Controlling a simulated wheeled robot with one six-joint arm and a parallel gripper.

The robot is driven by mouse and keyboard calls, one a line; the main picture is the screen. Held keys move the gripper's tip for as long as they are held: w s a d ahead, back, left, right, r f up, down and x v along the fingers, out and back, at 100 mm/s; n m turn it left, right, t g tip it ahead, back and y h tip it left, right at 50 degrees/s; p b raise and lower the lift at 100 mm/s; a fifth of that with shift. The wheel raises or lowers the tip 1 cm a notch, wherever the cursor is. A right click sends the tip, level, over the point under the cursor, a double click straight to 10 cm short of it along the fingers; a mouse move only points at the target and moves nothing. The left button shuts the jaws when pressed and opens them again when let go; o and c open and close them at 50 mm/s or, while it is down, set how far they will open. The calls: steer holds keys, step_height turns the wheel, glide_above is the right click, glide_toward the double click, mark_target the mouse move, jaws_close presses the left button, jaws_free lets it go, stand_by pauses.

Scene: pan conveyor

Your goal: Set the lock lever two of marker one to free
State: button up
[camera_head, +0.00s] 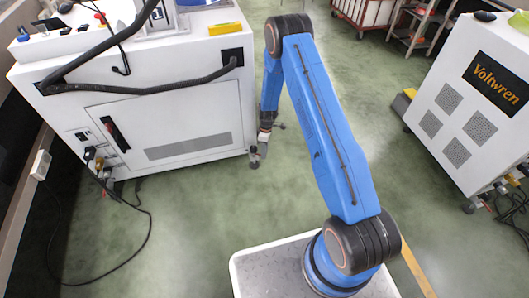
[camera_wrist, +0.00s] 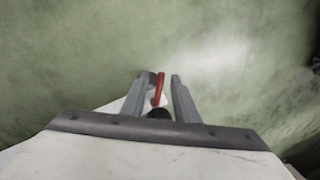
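A red lever (camera_wrist: 160,88) stands up from a black part (camera_wrist: 158,113) in the wrist view. I take it for a caster's lock lever, but cannot tell its number or setting. My gripper (camera_wrist: 162,76) is open, with one grey finger on each side of the lever. The left finger is very close to the lever; a narrow gap shows on the right. I cannot tell whether anything touches. In the head view my gripper (camera_head: 257,158) points down near the floor, at the lower right corner of the white cabinet (camera_head: 180,118). The lever is not discernible there.
A black cable (camera_head: 148,225) lies on the floor at the left. A yellow item (camera_head: 225,29) lies on the left cabinet's top. Green floor between the cabinets is mostly clear.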

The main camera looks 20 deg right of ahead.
steer(key=w+d+r, duration=0.1)
steer(key=w+r, duration=0.2)
steer(key=r, duration=1.4)
steer(key=shift+d, duration=0.35)
steer(key=s+d+r+m+t, duration=0.15)
steer(key=s+r, duration=0.35)
steer(key=r, duration=0.6)
steer(key=s+r+m+t, duration=0.15)
steer(key=s+r, duration=0.35)
steer(key=r, duration=0.7)
steer(key=s+r+m, duration=0.2)
steer(key=s+r, duration=0.4)
steer(key=r, duration=0.5)
steer(key=s+d+r+m+t, duration=0.1)
steer(key=s+r+m, duration=0.1)
steer(key=s+r, duration=0.4)
steer(key=s+r+m+t, duration=0.15)
steer(key=s+r, duration=0.25)
steer(key=s, duration=0.5)
steer(key=s+d+m+t+h, duration=0.1)
steer(key=s+m, duration=0.2)
steer(key=s, duration=1.3)
steer(key=shift+d+r+m, duration=0.2)
steer(key=shift+r+m, duration=0.15)
steer(key=shift+r, duration=0.05)
